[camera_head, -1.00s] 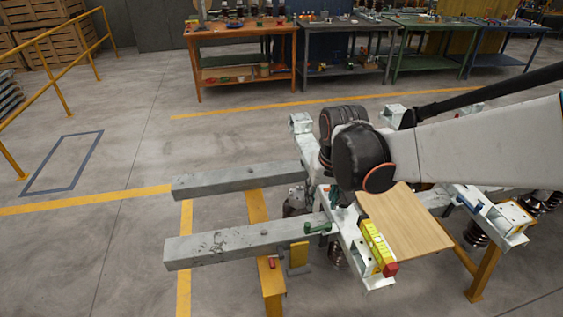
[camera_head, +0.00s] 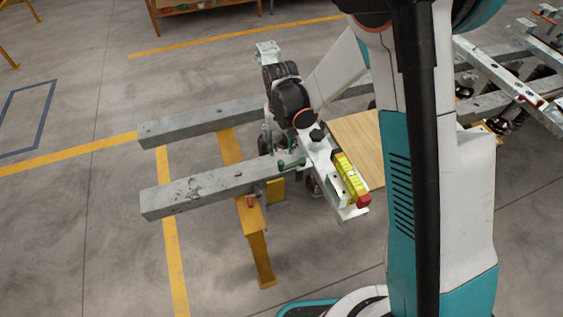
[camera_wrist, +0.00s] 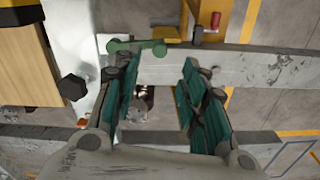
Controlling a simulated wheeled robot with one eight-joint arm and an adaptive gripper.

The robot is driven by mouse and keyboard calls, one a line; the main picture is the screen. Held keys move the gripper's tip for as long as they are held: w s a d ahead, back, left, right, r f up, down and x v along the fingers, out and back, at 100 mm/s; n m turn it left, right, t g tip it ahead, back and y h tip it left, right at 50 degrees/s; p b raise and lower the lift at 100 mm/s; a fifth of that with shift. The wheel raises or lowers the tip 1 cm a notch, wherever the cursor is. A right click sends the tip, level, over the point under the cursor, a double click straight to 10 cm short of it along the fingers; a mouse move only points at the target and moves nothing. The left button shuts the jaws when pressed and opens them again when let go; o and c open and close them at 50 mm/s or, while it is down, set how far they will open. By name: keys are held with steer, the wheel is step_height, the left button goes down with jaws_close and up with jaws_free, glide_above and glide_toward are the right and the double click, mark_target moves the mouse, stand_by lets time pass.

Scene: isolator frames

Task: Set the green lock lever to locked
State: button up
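The green lock lever (camera_head: 291,165) sits on the white metal bracket (camera_head: 323,165), by the end of the nearer grey beam. In the wrist view the lever (camera_wrist: 137,47) lies sideways near the top, a short bar with rounded ends. My gripper (camera_wrist: 155,75) is open and empty, its teal-lined fingers apart. Its left fingertip is close below the lever in that view; I cannot tell whether they touch. In the head view my gripper (camera_head: 268,143) points down beside the bracket, to the left of and behind the lever, its fingers partly hidden.
A yellow block with a red end (camera_head: 350,178) is on the bracket. Two grey beams (camera_head: 205,190) rest across a yellow stand (camera_head: 258,245). A small red handle (camera_head: 250,202) and yellow plate (camera_head: 276,189) are near the lever. A wooden board (camera_head: 358,140) lies right.

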mark_target(281, 162)
step_height(281, 162, down, 10)
steer(key=shift+r+b, duration=0.2)
steer(key=shift+b, duration=0.8)
jaws_close()
